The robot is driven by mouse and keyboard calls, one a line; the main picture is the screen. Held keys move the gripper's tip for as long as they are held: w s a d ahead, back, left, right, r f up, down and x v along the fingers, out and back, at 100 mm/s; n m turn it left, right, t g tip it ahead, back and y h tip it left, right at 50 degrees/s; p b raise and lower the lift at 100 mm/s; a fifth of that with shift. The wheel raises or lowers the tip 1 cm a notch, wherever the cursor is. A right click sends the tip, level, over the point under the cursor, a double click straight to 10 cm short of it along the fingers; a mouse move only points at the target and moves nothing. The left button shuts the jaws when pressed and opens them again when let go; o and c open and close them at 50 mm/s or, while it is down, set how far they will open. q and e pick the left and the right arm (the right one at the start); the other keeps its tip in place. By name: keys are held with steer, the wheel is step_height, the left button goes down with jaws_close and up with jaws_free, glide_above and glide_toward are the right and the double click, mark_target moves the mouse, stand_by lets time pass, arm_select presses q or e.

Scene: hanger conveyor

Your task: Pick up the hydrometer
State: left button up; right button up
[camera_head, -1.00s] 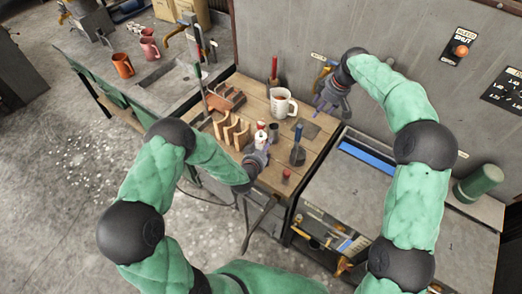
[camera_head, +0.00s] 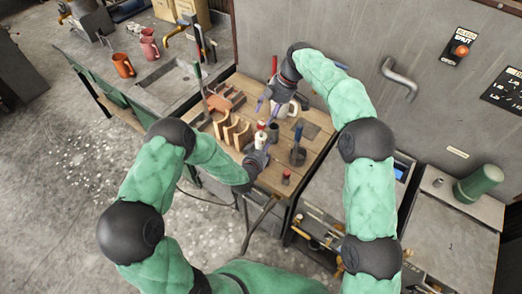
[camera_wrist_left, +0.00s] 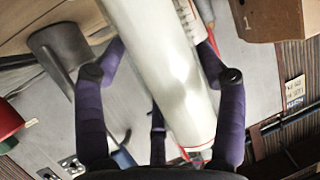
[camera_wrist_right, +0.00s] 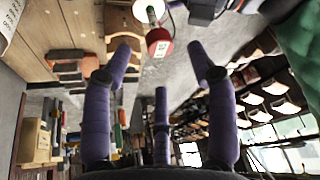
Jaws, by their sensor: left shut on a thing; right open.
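A white cylinder (camera_head: 260,141) stands upright near the middle of the wooden bench. My left gripper (camera_head: 263,152) is shut on it; the left wrist view shows the pale tube (camera_wrist_left: 165,75) between purple fingers (camera_wrist_left: 160,75). A red-topped piece, seemingly the hydrometer (camera_head: 261,125), sits at the cylinder's upper end; its red end also shows in the right wrist view (camera_wrist_right: 158,42). I cannot tell how far it sits inside. My right gripper (camera_head: 268,105) is open just behind and above it, with the red end ahead between its spread fingers (camera_wrist_right: 160,60).
A white mug (camera_head: 297,106) is partly hidden behind my right gripper. A dark-blue-handled tool (camera_head: 298,133) and a small red-topped item (camera_head: 286,176) stand to the right. Wooden racks (camera_head: 240,138) stand at left. A dark cup (camera_head: 274,131) is close beside the cylinder.

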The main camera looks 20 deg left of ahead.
mark_target(261, 123)
steer(key=shift+x, duration=3.1)
jaws_close()
